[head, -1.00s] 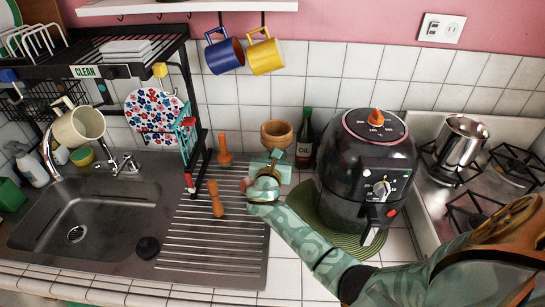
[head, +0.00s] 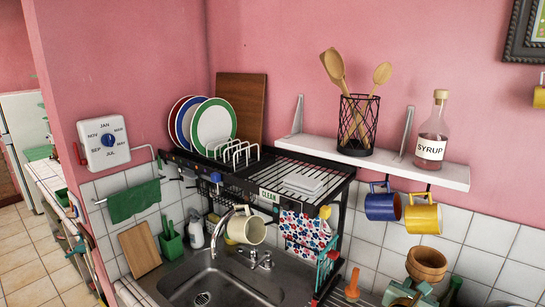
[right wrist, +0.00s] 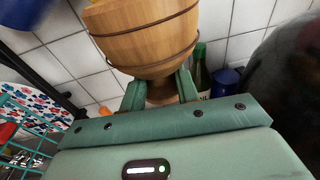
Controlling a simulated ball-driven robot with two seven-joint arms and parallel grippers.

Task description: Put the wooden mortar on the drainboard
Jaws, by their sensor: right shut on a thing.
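The wooden mortar (head: 427,263), a brown turned bowl on a narrow foot, is at the lower right of the head view. My right gripper (head: 408,292) is below it, at the picture's bottom edge. In the right wrist view the mortar (right wrist: 145,38) stands large above my right gripper (right wrist: 161,92), whose two green fingers are shut on its narrow foot. The mortar is held up in front of the white tiles. The drainboard beside the sink is almost wholly below the head picture. My left gripper is not in view.
The sink (head: 205,292) and tap are at the bottom left. A black dish rack (head: 250,183) with plates stands above them. Blue (head: 382,206) and yellow (head: 422,219) mugs hang under the white shelf (head: 400,172), above the mortar. A green bottle (right wrist: 200,72) stands behind it.

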